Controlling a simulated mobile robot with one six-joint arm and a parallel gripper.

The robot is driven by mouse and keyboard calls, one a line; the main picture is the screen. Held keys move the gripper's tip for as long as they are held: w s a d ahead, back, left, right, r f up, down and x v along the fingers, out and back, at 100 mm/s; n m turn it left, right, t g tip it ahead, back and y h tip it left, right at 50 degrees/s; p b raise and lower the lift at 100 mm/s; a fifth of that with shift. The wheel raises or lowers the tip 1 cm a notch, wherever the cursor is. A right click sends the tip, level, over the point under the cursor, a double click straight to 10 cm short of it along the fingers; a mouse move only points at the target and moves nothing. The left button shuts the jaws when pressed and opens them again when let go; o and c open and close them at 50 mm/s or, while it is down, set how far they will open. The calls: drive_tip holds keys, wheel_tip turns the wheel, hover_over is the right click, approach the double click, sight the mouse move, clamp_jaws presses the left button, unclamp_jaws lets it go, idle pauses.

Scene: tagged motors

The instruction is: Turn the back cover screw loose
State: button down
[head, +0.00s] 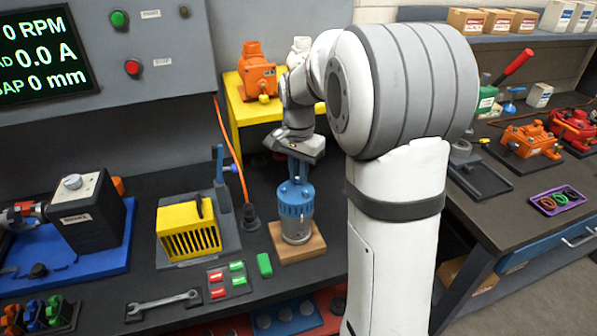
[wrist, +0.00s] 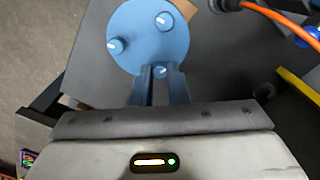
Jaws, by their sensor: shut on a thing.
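The motor (head: 296,215) stands upright on a wooden block, with a blue round cover (head: 296,193) on top of a silver lower body. In the wrist view the blue cover (wrist: 145,38) shows from above with three small screws near its rim. One screw (wrist: 116,46) is at the left, one (wrist: 164,20) at the upper right, and one (wrist: 160,71) at the edge nearest my gripper. My gripper (wrist: 160,73) points down at the cover and is shut on this nearest screw, its fingers on both sides. In the head view my gripper (head: 298,180) is right above the motor.
An orange motor (head: 257,72) sits on a yellow stand behind. A wrench (head: 163,304) and red and green blocks (head: 227,279) lie in front. An orange cable (head: 231,150) hangs behind.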

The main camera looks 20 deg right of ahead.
drive_tip(key=n, duration=0.6)
drive_tip(key=shift+f, duration=0.15)
drive_tip(key=n, duration=0.6)
drive_tip(key=shift+s+n+b, duration=0.1)
drive_tip(key=shift+n+b, duration=0.25)
drive_tip(key=shift+n, duration=0.05)
drive_tip(key=n, duration=0.6)
drive_tip(key=shift+f, duration=0.1)
drive_tip(key=n, duration=0.6)
drive_tip(key=shift+n, duration=0.4)
drive_tip(key=c, duration=1.4)
unclamp_jaws()
drive_tip(key=shift+r+b, duration=0.35)
drive_tip(key=shift+r, duration=3.7)
